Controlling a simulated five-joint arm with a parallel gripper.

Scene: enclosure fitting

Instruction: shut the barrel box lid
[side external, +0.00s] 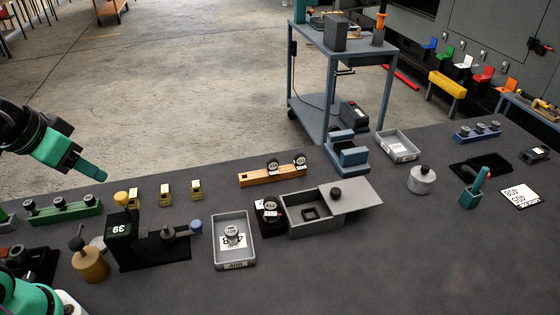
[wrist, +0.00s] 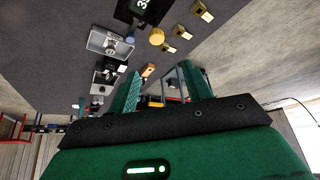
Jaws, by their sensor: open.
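The barrel box (side external: 312,222) is a grey open-topped box in the middle of the table in the side view, with a dark square fitting inside. Its flat grey lid (side external: 358,196) with a black knob (side external: 336,194) sits shifted to the right, overhanging the box's right side, so the left part of the box is uncovered. My gripper (side external: 92,170) is at the far left of the side view, raised above the table and well away from the box. In the wrist view my gripper (wrist: 160,90) has its two green fingers apart with nothing between them.
A grey tray (side external: 219,258) and a black holder with a labelled cylinder (side external: 269,208) stand just left of the box. An orange rack (side external: 258,179) is behind it. A black stand marked 39 (side external: 121,240) lies between my gripper and the box. The table's front right is clear.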

